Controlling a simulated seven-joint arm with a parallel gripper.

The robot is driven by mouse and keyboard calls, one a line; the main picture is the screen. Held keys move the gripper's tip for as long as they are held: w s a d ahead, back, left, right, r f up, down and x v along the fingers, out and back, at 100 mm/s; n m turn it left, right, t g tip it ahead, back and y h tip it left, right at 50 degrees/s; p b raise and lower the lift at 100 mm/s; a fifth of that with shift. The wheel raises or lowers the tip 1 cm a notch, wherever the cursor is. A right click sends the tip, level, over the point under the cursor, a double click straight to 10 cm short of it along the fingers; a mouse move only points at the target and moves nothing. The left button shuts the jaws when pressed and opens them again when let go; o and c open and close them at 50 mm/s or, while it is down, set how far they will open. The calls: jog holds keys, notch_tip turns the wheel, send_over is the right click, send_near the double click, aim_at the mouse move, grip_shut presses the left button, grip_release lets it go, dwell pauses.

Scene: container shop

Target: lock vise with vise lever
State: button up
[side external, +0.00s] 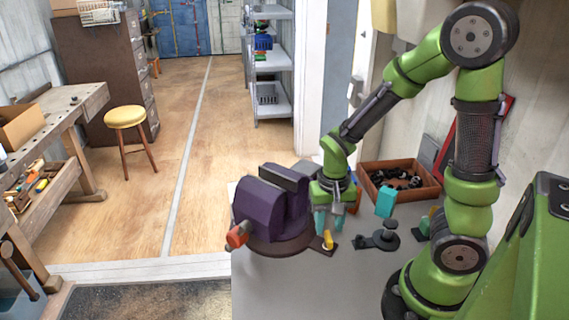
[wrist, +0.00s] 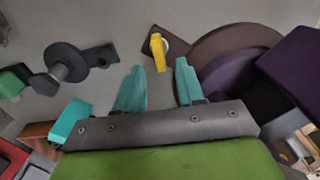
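The purple vise (side external: 265,205) stands on a round dark base on the grey bench. It also shows at the right of the wrist view (wrist: 295,65). A small yellow lever (side external: 327,240) sits on a dark plate at the base edge; it also shows in the wrist view (wrist: 158,52). An orange-red handle end (side external: 238,234) sticks out of the vise's near left side. My gripper (side external: 329,216) is above and beside the yellow lever. Its teal fingers are apart and empty in the wrist view (wrist: 159,66), with the lever appearing just beyond and between the tips. Contact is not visible.
A dark round-based fixture (side external: 382,239) stands right of the lever. A teal block (side external: 385,202) shows above it. A brown tray (side external: 405,188) with dark parts lies behind. The bench front (side external: 300,290) is clear.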

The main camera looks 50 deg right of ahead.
jog(key=shift+f, duration=1.2)
jog(key=shift+c, duration=0.4)
grip_shut()
